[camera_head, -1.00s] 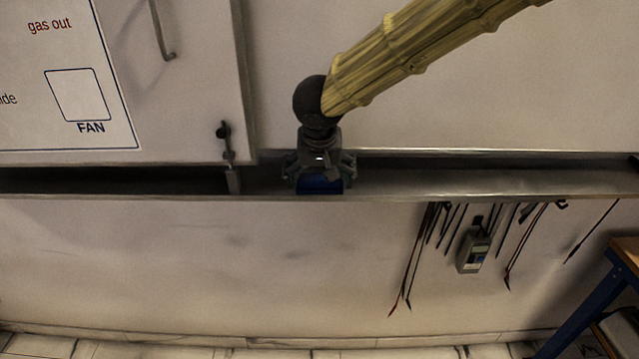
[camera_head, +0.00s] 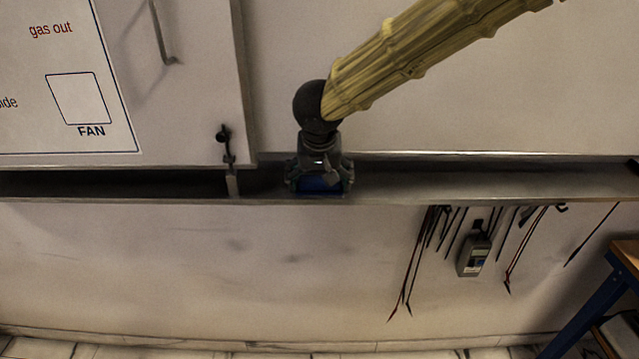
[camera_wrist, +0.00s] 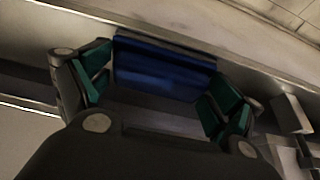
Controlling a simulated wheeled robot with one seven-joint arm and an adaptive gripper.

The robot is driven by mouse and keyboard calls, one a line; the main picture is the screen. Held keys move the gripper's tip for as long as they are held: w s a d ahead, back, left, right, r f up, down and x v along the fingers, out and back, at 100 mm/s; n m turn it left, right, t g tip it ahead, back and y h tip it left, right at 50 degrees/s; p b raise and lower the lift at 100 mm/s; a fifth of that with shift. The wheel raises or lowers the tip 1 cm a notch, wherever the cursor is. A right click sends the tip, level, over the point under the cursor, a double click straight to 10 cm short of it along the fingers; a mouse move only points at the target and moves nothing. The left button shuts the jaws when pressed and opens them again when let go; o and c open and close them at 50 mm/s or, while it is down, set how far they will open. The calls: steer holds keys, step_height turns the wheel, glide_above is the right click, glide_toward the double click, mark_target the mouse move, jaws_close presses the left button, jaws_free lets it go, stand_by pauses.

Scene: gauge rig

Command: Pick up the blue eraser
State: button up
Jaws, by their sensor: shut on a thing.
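The blue eraser (camera_head: 320,184) is in the shallow metal ledge along the wall, at the middle of the head view. My gripper (camera_head: 320,180) comes down on it from above, with a finger at each side. In the wrist view the blue eraser (camera_wrist: 165,70) lies between the green-padded fingers of my gripper (camera_wrist: 160,80). The gripper is shut on the eraser. The eraser's underside is hidden, so I cannot tell whether it touches the ledge.
The metal ledge (camera_head: 500,180) runs left and right and is bare to the right. A latch (camera_head: 228,160) hangs over it at the left. Cables and a handheld meter (camera_head: 474,254) hang below. A blue-legged table (camera_head: 600,300) stands at lower right.

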mark_target(320, 175)
steer(key=shift+r, duration=1.65)
steer(key=s+d+r+b, duration=0.1)
steer(key=s+d+b, duration=0.1)
steer(key=s, duration=1.4)
steer(key=shift+r, duration=0.1)
